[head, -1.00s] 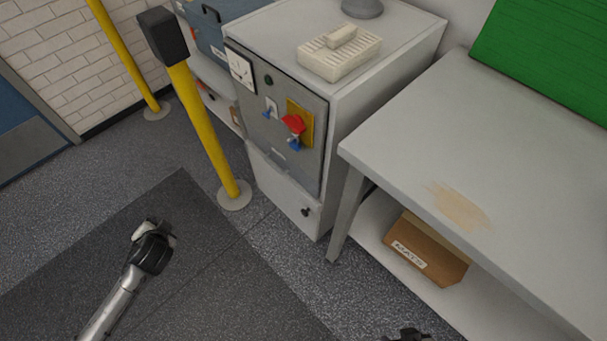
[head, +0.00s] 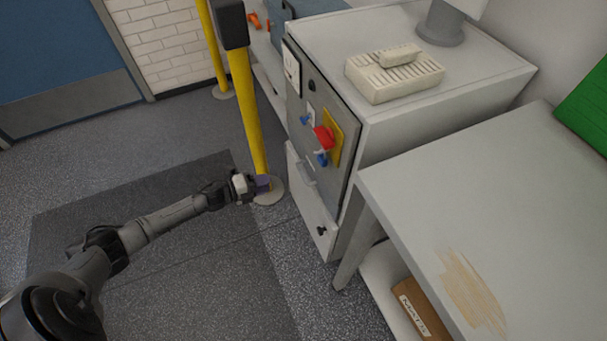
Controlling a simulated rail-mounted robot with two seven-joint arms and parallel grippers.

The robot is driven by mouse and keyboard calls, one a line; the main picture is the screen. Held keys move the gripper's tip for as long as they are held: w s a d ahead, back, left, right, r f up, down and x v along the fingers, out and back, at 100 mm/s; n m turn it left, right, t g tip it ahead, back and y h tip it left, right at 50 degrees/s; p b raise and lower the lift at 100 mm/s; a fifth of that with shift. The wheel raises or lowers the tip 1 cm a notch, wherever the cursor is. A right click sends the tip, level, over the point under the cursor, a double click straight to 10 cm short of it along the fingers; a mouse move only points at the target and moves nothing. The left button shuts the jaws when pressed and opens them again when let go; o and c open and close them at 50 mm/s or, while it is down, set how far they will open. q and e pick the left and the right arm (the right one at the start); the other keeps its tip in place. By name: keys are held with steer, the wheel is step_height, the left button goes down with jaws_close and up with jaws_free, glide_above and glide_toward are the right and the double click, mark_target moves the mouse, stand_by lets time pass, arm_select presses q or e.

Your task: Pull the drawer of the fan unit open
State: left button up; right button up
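A white cabinet (head: 425,113) stands right of centre, with a grey control panel (head: 314,128) on its front; I take it as the fan unit. Below the panel is a white drawer front (head: 304,202) with a small black knob (head: 321,231) low on it. The drawer looks shut. My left gripper (head: 263,184) is to the left of the drawer front, in front of the yellow post's foot in the picture, and apart from the knob. My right gripper is out of view.
A yellow post (head: 247,110) on a round base (head: 270,191) stands left of the cabinet. A grey bench (head: 420,200) with a cardboard box (head: 420,310) beneath stands close on the right. The dark floor mat (head: 200,290) in front is clear.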

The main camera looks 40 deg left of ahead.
mark_target(302, 173)
arm_select(q)
steer(key=shift+b+x, duration=2.75)
steer(key=shift+x, duration=4.25)
steer(key=shift+c, duration=0.3)
jaws_close()
